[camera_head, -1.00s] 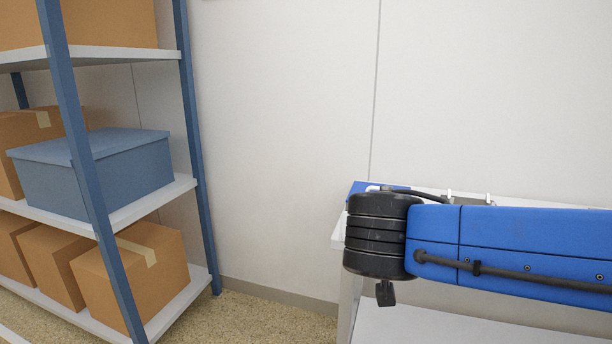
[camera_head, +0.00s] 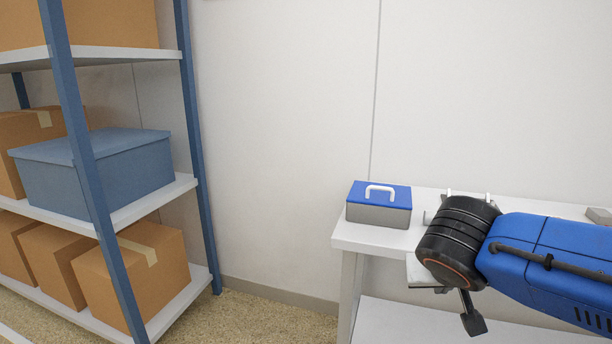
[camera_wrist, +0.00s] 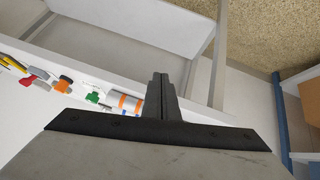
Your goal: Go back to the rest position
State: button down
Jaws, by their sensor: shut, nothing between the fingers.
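My gripper (camera_wrist: 161,95) is shut and empty in the wrist view, its fingers pressed together over the edge of the white bench. In the head view my blue arm reaches in from the right edge, with its black joint over the white bench (camera_head: 345,240). The gripper's fingers cannot be made out clearly in the head view.
A grey toolbox with a blue lid (camera_head: 379,205) stands on the bench's left end. Several small items, including an orange-banded cylinder (camera_wrist: 125,103), lie on the bench. A blue-framed shelf (camera_head: 196,150) with cardboard boxes stands at left. Floor between shelf and bench is clear.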

jog(key=s+d+f+n+g+y, duration=0.2)
jog(key=s+d+f+y, duration=0.1)
jog(key=s+f, duration=0.4)
jog(key=shift+s+f+y, duration=0.4)
jog(key=shift+s, duration=0.8)
